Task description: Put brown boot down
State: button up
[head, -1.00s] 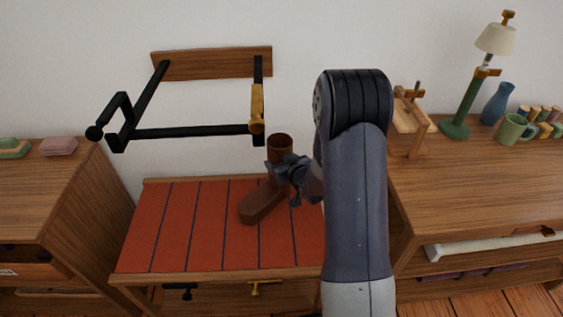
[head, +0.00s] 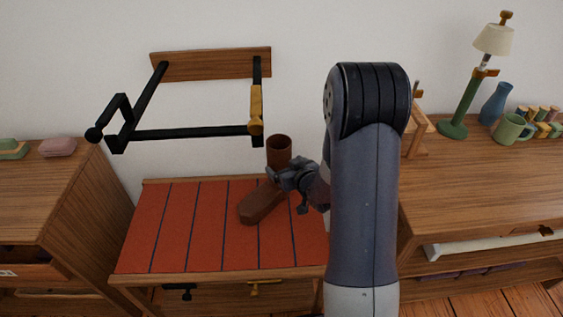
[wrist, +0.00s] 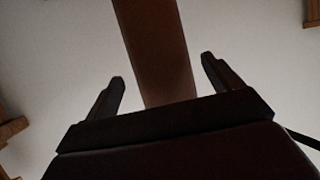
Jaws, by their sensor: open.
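The brown boot (head: 262,203) stands upright on the red bench top (head: 170,222), its toe pointing toward the front left and its open shaft at the back. My gripper (head: 273,174) is open just right of the boot's shaft; in the head view it overlaps part of the boot, and I cannot tell there whether it touches. In the wrist view the boot's shaft (wrist: 158,50) shows ahead, between and beyond the two spread fingertips of my gripper (wrist: 163,82), with a gap on each side.
A black wall rack (head: 190,131) with a mustard-coloured piece (head: 256,110) hangs above the bench. A wooden cabinet (head: 40,190) stands left. The desk (head: 480,185) at right holds a lamp (head: 470,100), a blue vase (head: 495,104) and a green mug (head: 511,129). The bench's left part is clear.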

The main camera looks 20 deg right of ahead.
jog(key=v, duration=0.7)
jog(key=shift+s, duration=0.35)
